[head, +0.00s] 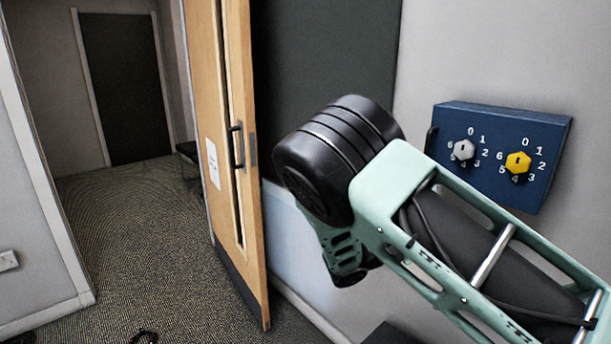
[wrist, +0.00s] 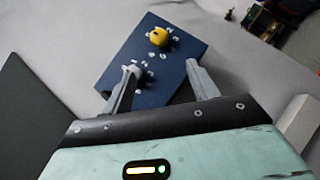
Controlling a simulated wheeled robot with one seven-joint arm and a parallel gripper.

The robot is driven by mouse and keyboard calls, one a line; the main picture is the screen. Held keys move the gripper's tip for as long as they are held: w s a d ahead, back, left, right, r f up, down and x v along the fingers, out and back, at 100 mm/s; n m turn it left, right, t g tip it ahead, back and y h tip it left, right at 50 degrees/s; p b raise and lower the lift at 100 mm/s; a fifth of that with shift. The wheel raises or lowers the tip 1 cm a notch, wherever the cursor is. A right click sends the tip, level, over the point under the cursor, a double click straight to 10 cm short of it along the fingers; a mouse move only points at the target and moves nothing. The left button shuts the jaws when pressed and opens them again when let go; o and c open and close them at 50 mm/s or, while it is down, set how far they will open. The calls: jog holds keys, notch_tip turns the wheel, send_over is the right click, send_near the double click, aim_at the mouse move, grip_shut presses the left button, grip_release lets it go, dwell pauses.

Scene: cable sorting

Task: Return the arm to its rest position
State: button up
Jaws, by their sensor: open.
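In the wrist view my gripper (wrist: 163,82) is open, its two grey fingers apart. It faces a blue wall box (wrist: 178,48) with a yellow knob (wrist: 159,36) and a second, pale knob between or just behind the fingers. I cannot tell whether a finger touches that knob. In the head view the blue box (head: 480,118) is on the wall at the right, with a grey knob (head: 464,150) and a yellow knob (head: 518,163), each ringed by digits. My green and black arm reaches up from the lower right; the gripper's fingers are hidden there.
A wooden door (head: 232,150) with a dark handle stands open left of my arm. A dark panel (head: 325,55) is behind it. A carpeted floor (head: 130,225) runs clear through the doorway. A dark object (head: 143,337) lies at the bottom edge.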

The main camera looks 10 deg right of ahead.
jog(key=s+a+f+g+y, duration=0.3)
jog(key=s+f+y, duration=0.4)
jog(key=s+y, duration=0.4)
jog(key=s+a+r+t+y, duration=0.1)
jog(key=s+a+t+y, duration=0.1)
jog(key=s+a+y, duration=0.4)
jog(key=s+a+r+n+t+y, duration=0.1)
jog(key=s+a+t+y, duration=0.1)
jog(key=s+a+y, duration=0.5)
jog(key=s+a, duration=0.1)
jog(key=a, duration=0.4)
jog(key=shift+r+t+y, duration=0.25)
jog(key=shift+t+y, duration=0.05)
jog(key=shift+a, duration=0.1)
